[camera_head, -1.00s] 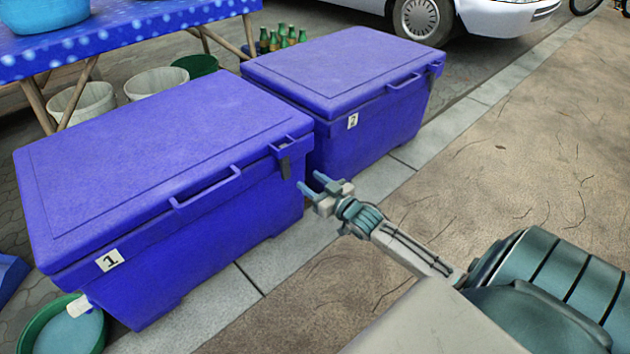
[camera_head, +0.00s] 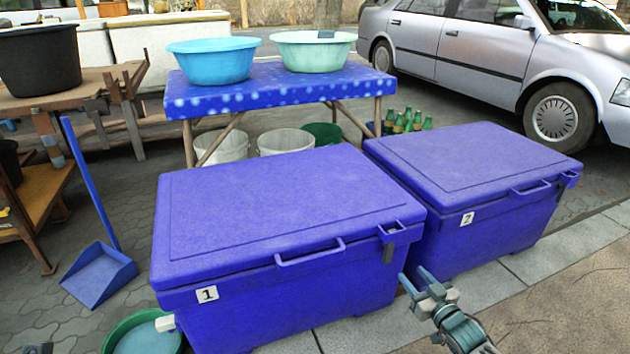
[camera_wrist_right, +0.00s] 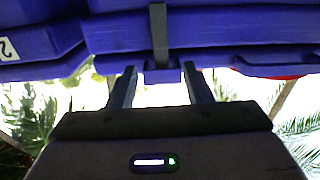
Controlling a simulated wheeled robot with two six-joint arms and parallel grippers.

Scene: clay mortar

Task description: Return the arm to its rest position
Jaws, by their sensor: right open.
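My right gripper (camera_head: 416,275) is at the lower right in the head view, beside the front right corner of the blue cooler marked 1 (camera_head: 250,205). Its two fingers are apart with nothing between them. In the right wrist view the open fingers (camera_wrist_right: 160,68) point toward blue cooler surfaces, with a dark latch strap (camera_wrist_right: 159,35) between and beyond them. I cannot tell whether they touch.
A second blue cooler, marked 2 (camera_head: 475,185), stands close to the right of the first, its lid shut. A table with two basins (camera_head: 310,92) stands behind. A green basin (camera_head: 115,335) is at front left, a blue dustpan (camera_head: 100,275) farther left. Pavement (camera_head: 570,300) at right is open.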

